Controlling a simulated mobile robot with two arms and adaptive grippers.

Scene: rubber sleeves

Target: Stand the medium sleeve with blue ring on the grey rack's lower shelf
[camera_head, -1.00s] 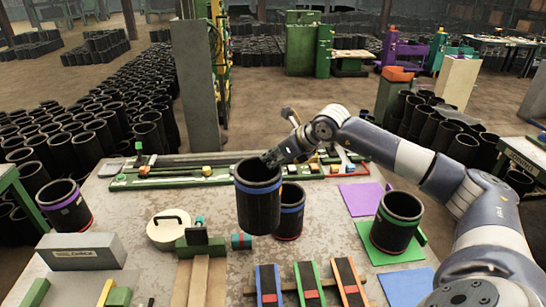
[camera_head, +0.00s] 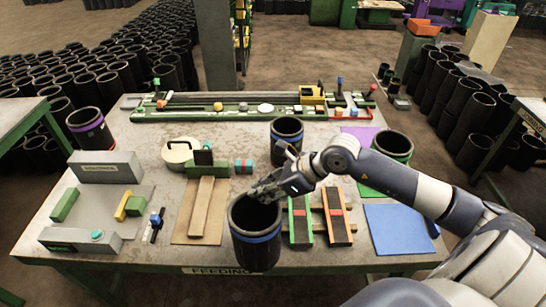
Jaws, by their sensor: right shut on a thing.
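My right gripper (camera_head: 268,187) is shut on the rim of a black sleeve with a blue ring (camera_head: 257,247). The sleeve hangs upright with its open end up, over the table's front edge, and covers part of the table and the strips behind it. A second blue-ringed black sleeve (camera_head: 287,138) stands on the table behind my right gripper. My left gripper is not in view. I cannot make out a grey rack or its lower shelf.
A purple-ringed sleeve (camera_head: 90,130) stands at the table's left, and a green-ringed one (camera_head: 395,146) on a green mat at right. A blue mat (camera_head: 398,230) lies bare at front right. A white-lidded item (camera_head: 180,151) and wooden strips (camera_head: 203,208) occupy the middle.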

